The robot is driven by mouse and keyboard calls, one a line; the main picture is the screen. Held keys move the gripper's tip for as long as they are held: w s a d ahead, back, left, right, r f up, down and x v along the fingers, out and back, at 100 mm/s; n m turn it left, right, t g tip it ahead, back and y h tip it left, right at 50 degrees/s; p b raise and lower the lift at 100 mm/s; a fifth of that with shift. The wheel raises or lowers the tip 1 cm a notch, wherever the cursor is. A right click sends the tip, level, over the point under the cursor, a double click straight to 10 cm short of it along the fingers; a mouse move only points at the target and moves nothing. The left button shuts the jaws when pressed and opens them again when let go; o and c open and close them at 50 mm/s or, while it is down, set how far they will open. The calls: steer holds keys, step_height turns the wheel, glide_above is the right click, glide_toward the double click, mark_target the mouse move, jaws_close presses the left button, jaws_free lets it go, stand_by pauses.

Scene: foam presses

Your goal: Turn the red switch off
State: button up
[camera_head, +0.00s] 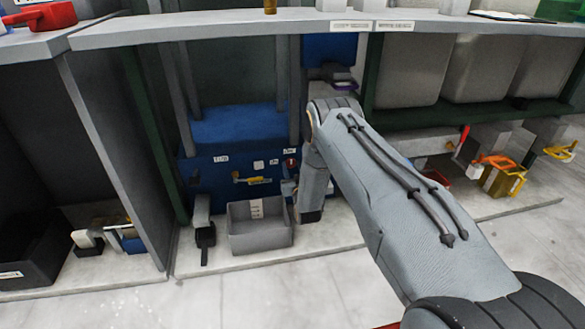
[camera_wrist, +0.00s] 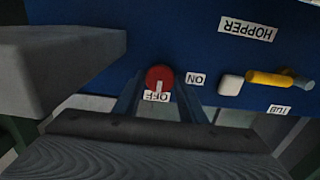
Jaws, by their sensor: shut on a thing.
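The red switch (camera_wrist: 159,76) is a round red knob on the blue press front, between my fingertips in the wrist view. A pale pointer mark on it points toward the OFF label (camera_wrist: 157,97). The ON label (camera_wrist: 196,79) is to the right of the knob in that view. My gripper (camera_wrist: 160,88) is shut on the switch, one finger on each side. In the head view the red switch (camera_head: 291,162) shows small on the blue press (camera_head: 215,178), with my gripper (camera_head: 289,184) at it and my arm reaching in from the right.
A yellow handle (camera_head: 258,181) and a white button (camera_head: 258,165) sit left of the switch in the head view. A grey open bin (camera_head: 262,237) stands below. A grey shelf (camera_head: 230,28) runs overhead. Clear floor (camera_head: 230,300) lies in front.

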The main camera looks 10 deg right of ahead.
steer(key=shift+f, duration=0.1)
steer(key=o, duration=1)
steer(key=shift+s+p, duration=1.5)
steer(key=shift+s, duration=2.45)
